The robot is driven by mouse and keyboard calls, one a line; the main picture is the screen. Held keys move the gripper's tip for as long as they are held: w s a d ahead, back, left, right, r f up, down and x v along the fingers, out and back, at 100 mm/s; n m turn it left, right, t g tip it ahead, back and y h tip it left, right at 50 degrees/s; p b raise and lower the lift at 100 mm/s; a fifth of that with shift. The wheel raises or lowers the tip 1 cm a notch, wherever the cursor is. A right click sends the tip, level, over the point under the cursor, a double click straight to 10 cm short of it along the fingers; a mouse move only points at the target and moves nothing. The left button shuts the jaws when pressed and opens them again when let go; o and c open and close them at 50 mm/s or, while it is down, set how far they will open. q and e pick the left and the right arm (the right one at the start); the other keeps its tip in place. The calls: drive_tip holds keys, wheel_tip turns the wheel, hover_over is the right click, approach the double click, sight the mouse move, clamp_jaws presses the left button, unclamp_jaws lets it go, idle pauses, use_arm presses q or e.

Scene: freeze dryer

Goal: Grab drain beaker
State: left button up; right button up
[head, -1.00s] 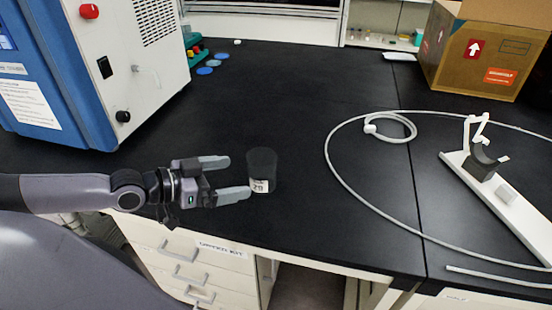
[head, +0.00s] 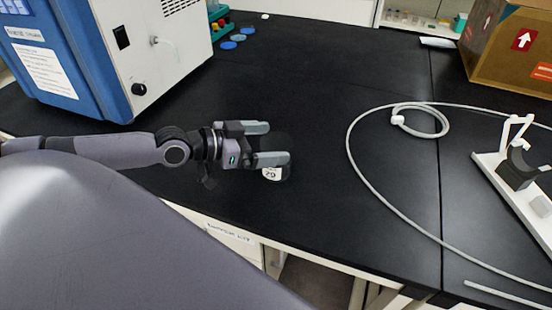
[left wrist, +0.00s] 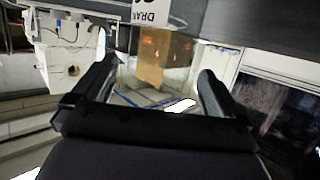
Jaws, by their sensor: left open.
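The drain beaker (head: 272,174) is a small dark see-through cup with a white label, standing on the black bench near its front edge. In the head view my left gripper (head: 278,143) is open and its fingers overlap the beaker, hiding much of it. I cannot tell whether either finger touches it. In the left wrist view, the beaker's label (left wrist: 150,12) shows at the top edge with letters reading "DRA", beyond my open left gripper (left wrist: 160,66). My right gripper is not in view.
A blue and white machine (head: 130,50) stands at the left. Blue discs (head: 237,37) lie behind the gripper. A pale hose (head: 362,178) loops across the right, near a white stand (head: 520,195). A cardboard box (head: 510,55) is at the back right. The bench middle is clear.

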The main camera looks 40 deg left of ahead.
sight(289, 142)
use_arm(q)
drive_tip(key=shift+x, duration=0.9)
drive_tip(key=shift+p+x, duration=0.3)
drive_tip(key=shift+x, duration=0.95)
drive_tip(key=shift+d, duration=0.1)
drive_tip(key=c, duration=1)
drive_tip(key=shift+c, duration=0.2)
